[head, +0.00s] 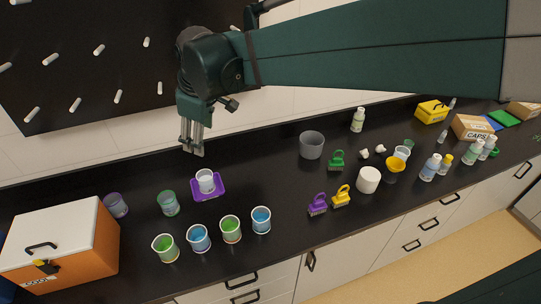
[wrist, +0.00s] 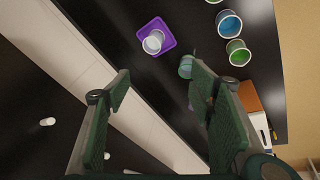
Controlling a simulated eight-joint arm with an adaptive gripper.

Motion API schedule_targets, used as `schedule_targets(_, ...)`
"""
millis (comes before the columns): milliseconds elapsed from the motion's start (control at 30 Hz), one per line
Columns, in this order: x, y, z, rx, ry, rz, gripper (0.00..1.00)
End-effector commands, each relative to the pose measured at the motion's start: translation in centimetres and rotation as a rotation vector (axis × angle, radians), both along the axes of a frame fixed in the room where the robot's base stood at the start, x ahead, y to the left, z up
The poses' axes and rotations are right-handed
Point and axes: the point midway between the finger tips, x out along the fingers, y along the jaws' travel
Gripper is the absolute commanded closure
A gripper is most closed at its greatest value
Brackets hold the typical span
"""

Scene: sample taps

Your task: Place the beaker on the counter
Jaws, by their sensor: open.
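A clear beaker with whitish contents (head: 206,181) stands on a purple tray (head: 220,193) on the black counter (head: 265,185). In the wrist view the beaker (wrist: 153,43) and the tray (wrist: 169,29) show beyond my fingers. My gripper (head: 192,151) is open and empty, above the counter's back edge, behind and above the tray and apart from it. The wrist view shows its two spread fingers (wrist: 160,76). A green-rimmed beaker (head: 168,204) and a purple-rimmed beaker (head: 116,205) stand left of the tray. The right finger partly hides the green-rimmed one in the wrist view.
Several blue and green filled beakers (head: 230,229) line the front edge. An orange box (head: 84,262) is at the left end. A grey pot (head: 312,145), brushes (head: 317,205) and bottles (head: 430,167) stand to the right. A pegboard (head: 75,60) rises behind. Bare counter lies right of the tray.

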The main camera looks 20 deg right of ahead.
Motion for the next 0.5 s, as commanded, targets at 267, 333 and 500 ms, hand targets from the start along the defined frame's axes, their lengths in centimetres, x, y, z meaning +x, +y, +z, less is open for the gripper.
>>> schedule_targets(267,-4.4,-4.8,0.5,0.059,-0.038,-0.179,0.46)
schedule_targets(333,-5.5,-5.9,0.5,0.075,-0.049,-0.223,0.46)
schedule_targets(500,-8.2,-8.4,0.4,0.115,-0.074,-0.329,0.46)
